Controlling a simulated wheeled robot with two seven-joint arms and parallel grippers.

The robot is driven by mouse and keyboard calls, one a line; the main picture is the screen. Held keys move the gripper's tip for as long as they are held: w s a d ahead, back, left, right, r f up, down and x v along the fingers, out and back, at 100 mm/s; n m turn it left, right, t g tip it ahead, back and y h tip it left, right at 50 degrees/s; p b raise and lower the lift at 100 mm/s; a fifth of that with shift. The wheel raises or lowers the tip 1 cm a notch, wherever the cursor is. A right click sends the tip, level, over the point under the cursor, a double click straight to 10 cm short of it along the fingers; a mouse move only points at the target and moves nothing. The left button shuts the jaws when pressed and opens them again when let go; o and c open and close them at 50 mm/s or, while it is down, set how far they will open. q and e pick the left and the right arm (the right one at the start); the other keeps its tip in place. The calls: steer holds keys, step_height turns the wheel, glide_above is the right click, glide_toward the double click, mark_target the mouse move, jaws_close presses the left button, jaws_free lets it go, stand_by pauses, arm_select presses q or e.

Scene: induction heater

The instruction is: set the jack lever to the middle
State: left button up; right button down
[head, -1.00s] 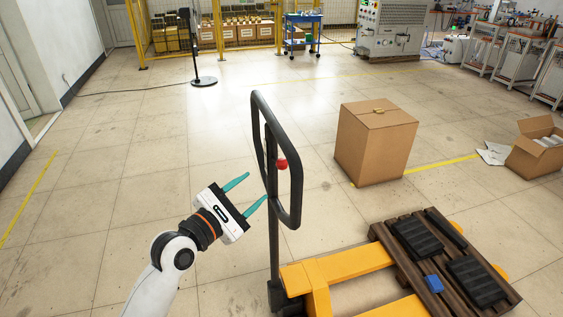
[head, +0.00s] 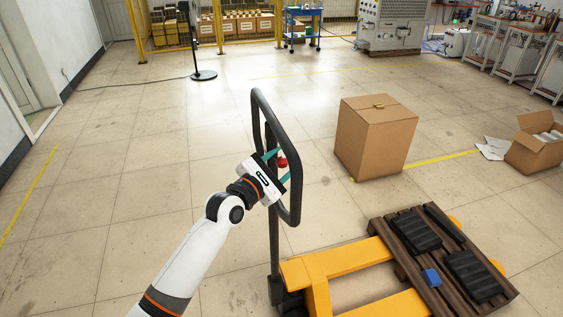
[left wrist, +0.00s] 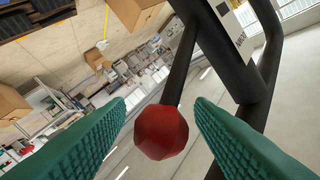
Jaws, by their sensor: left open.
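The pallet jack's black handle loop (head: 295,190) stands upright above the yellow jack (head: 340,260). The lever's red knob (head: 282,162) sits inside the loop; in the left wrist view the red knob (left wrist: 162,132) is on a thin black rod. My left gripper (head: 277,168) is open at the handle, with its teal fingers on either side of the knob. In the left wrist view the left gripper's fingers (left wrist: 160,125) flank the knob with gaps, and the knob sits nearer the left finger. My right gripper is not in view.
A wooden pallet (head: 410,262) with black cases and a small blue box lies on the jack's forks. A closed cardboard box (head: 375,140) stands behind, and an open box (head: 535,155) is at the far right. The floor left of the handle is clear.

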arm_select(q)
jaws_close()
steer(key=f+m+b, duration=0.1)
steer(key=b, duration=0.3)
steer(key=f+m+t+h+b, duration=0.1)
steer(key=b, duration=0.3)
steer(key=f+m+h+b, duration=0.1)
steer(key=f+m+b, duration=0.1)
steer(key=b, duration=0.2)
steer(key=shift+s+d+f+t, duration=0.1)
steer(key=shift+s+t, duration=0.3)
steer(key=shift+m+b, duration=0.3)
steer(key=shift+b, duration=0.35)
steer(key=shift+h, duration=0.3)
jaws_free()
